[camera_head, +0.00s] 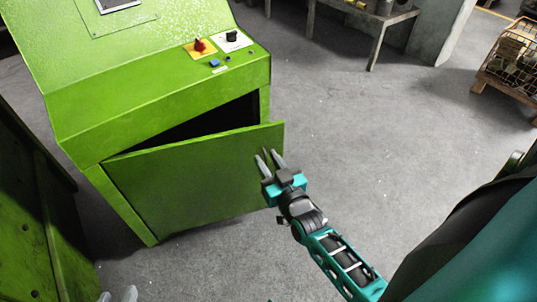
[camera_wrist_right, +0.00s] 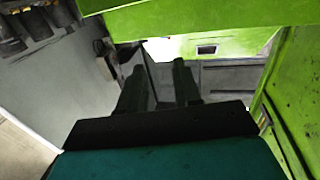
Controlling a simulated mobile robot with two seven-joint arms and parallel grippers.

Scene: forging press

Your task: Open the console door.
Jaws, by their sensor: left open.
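The green console (camera_head: 160,100) stands at the upper left in the head view. Its door (camera_head: 190,180) is ajar, with a dark gap along the top edge. My right gripper (camera_head: 269,158) is at the door's outer face, near its free right edge. Its two fingers are apart; they also show in the right wrist view (camera_wrist_right: 160,75). A small dark part shows between them in the head view; I cannot tell if it is a handle or if they touch it. My left gripper (camera_head: 118,295) shows only its fingertips at the bottom left, apart and away from the door.
A red knob (camera_head: 200,46) and a black knob (camera_head: 232,36) sit on the console top. Another green machine part (camera_head: 35,210) stands at the left. A grey table (camera_head: 365,15) and a wire basket (camera_head: 515,50) are at the back right. The grey floor right of the console is clear.

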